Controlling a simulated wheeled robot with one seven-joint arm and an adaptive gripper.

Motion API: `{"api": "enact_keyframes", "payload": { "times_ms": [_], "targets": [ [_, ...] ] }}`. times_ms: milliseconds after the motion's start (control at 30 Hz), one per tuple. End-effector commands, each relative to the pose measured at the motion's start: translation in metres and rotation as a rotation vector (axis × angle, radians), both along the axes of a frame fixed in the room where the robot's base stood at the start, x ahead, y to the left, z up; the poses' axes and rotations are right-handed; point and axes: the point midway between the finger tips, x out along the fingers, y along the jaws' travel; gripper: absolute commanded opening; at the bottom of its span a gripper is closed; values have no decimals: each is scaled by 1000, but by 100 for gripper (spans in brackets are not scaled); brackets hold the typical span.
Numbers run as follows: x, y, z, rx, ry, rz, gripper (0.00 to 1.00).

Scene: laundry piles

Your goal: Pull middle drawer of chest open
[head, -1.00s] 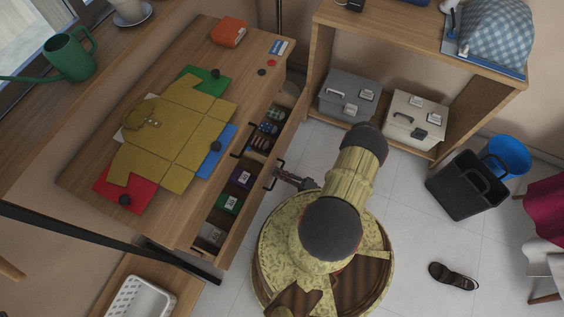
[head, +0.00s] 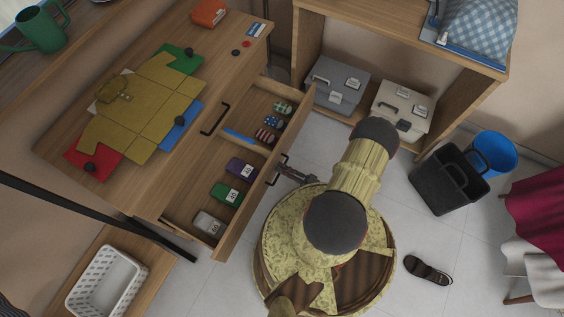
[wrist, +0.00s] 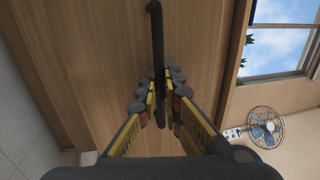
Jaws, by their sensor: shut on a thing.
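The wooden chest (head: 128,190) stands at the left in the head view. A drawer (head: 236,228) below its top one is pulled well out, with rolled striped and dotted cloths and several small labelled boxes inside. Its dark bar handle (head: 272,179) is on the drawer front. My gripper (head: 281,168) is shut on that handle. In the wrist view my gripper (wrist: 162,82) has its two fingers on either side of the handle (wrist: 157,38), against the wooden front. The closed drawer above has its own handle (head: 215,120). Lower drawers are hidden.
A shelf with a grey box (head: 338,82) and a cream box (head: 402,108) stands behind. A black bin (head: 448,182), a blue bucket (head: 496,150) and a shoe (head: 427,269) are on the floor at right.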

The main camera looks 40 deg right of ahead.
Motion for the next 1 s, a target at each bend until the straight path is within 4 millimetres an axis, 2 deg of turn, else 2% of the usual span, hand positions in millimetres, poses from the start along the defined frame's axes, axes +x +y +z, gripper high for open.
{"api": "enact_keyframes", "payload": {
  "times_ms": [467, 500, 767, 1000],
  "targets": [
    [0, 1, -2, -1, 4, 1, 0],
    [0, 1, -2, -1, 4, 1, 8],
    [0, 0, -1, 0, 2, 0, 23],
    [0, 0, 0, 0, 1, 0, 23]
  ]
}}
